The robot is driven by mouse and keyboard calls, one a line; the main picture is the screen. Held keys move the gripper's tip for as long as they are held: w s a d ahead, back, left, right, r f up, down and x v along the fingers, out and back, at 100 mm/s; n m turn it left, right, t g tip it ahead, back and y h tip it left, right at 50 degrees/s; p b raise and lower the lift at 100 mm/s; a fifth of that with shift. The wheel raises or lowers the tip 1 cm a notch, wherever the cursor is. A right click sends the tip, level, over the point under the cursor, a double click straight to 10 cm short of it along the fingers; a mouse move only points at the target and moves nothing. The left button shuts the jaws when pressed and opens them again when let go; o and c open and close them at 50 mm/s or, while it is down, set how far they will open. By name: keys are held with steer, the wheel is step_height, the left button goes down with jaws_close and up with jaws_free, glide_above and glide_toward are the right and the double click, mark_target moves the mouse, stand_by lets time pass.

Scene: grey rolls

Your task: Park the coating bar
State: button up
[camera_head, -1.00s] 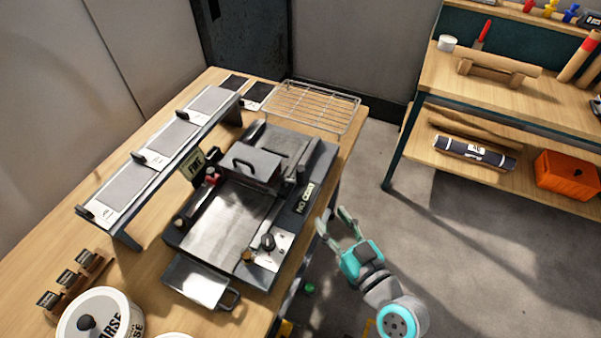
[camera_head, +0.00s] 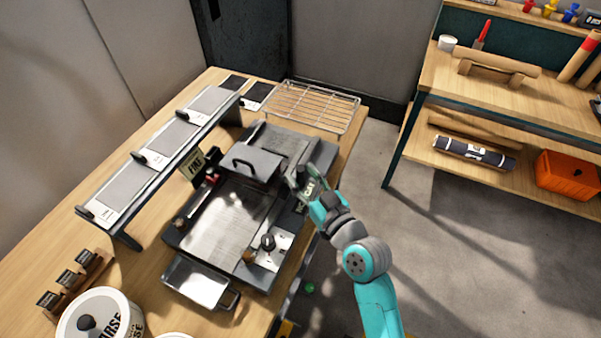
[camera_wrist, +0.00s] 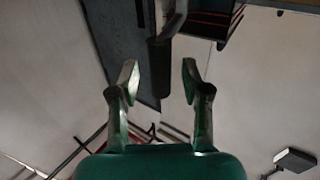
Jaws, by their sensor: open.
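The coating machine (camera_head: 222,225) stands on the wooden table, with a bare, shiny bed in front. Across its back part sits a grey block with a black loop handle (camera_head: 258,166), which I take to be the coating bar's carriage; the bar itself I cannot single out. My gripper (camera_head: 312,184) is over the machine's right edge, right of the block and apart from its handle. In the wrist view my gripper (camera_wrist: 158,78) is open and empty. A dark rod-like grip (camera_wrist: 158,66) shows between and beyond the fingertips; I cannot tell what it belongs to.
A raised rack (camera_head: 150,163) with grey plates runs along the left. A wire rack (camera_head: 312,104) lies at the table's back right. A metal tray (camera_head: 199,280) is at the machine's front, near a round white tub (camera_head: 100,315). Open floor lies right of the table.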

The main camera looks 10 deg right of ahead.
steer(key=shift+w+a, duration=0.25)
steer(key=shift+w, duration=0.35)
jaws_close()
steer(key=w+d, duration=0.9)
steer(key=w, duration=0.3)
steer(key=shift+w+d, duration=0.2)
steer(key=shift+w, duration=0.15)
steer(key=shift+r, duration=0.1)
steer(key=shift+c, duration=0.3)
jaws_free()
steer(key=shift+w, duration=0.1)
steer(key=shift+o, duration=0.3)
